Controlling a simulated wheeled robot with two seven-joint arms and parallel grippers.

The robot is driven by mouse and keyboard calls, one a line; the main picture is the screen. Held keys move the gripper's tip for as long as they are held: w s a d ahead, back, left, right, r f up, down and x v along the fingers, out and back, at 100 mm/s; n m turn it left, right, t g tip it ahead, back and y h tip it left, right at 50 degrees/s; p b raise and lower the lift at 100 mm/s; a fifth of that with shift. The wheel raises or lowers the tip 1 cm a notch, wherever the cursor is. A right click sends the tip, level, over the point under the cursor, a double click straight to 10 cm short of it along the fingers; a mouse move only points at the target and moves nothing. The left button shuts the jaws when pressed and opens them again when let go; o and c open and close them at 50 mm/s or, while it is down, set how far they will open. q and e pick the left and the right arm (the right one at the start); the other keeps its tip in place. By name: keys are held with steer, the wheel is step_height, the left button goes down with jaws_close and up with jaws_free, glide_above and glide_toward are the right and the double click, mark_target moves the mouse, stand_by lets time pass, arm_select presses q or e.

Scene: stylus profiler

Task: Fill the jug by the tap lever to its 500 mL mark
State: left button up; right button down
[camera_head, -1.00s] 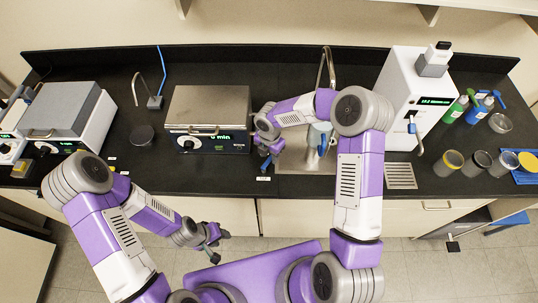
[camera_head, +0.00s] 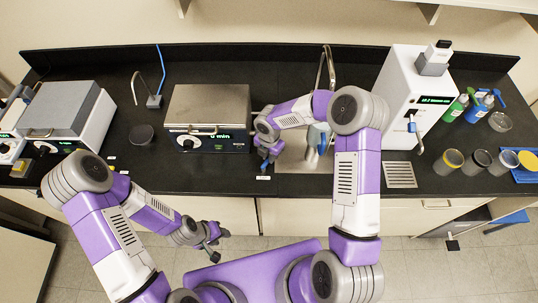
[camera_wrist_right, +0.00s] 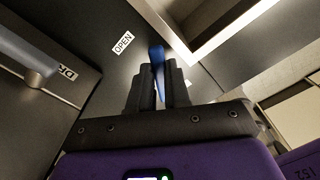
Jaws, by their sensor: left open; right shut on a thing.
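My right gripper (camera_head: 266,156) is at the left edge of the sink (camera_head: 288,163), beside the tap. In the right wrist view my right gripper (camera_wrist_right: 158,92) is shut on a narrow blue lever (camera_wrist_right: 157,58), with an "OPEN" label (camera_wrist_right: 123,43) to its left. A pale bluish vessel (camera_head: 318,137), which looks like the jug, stands in the sink under the curved metal tap (camera_head: 326,66). My right arm partly hides it, and its water level and marks cannot be made out. My left gripper (camera_head: 213,246) is open and empty in front of the counter.
A heater box (camera_head: 207,105) with a green display stands left of the sink. A white dispenser (camera_head: 407,95) with a blue lever stands right of it, behind a drain grate (camera_head: 399,175). Bottles (camera_head: 456,107) and several cups (camera_head: 449,161) are at far right.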

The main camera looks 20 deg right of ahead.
steer(key=m+b, duration=0.1)
steer(key=s+m+b, duration=0.1)
steer(key=m, duration=0.1)
steer(key=m+b, duration=0.1)
steer(key=shift+s+d+f+m, duration=0.1)
steer(key=shift+s+d+m, duration=0.1)
steer(key=shift+d+m, duration=0.2)
steer(key=m+b, duration=0.1)
steer(key=s+m+b, duration=0.1)
steer(key=m, duration=0.1)
steer(key=shift+m, duration=0.3)
steer(key=shift+s+m+b, duration=0.25)
steer(key=shift+m+b, duration=0.25)
steer(key=shift+m, duration=0.2)
steer(key=shift+s+m+b, duration=0.2)
steer(key=shift+m+b, duration=0.3)
steer(key=shift+m, duration=0.2)
steer(key=shift+a, duration=0.1)
steer(key=c, duration=1.1)
jaws_free()
steer(key=shift+s, duration=0.1)
step_height(320, 180, up, 8)
steer(key=shift+f+p, duration=0.1)
steer(key=shift+p, duration=0.3)
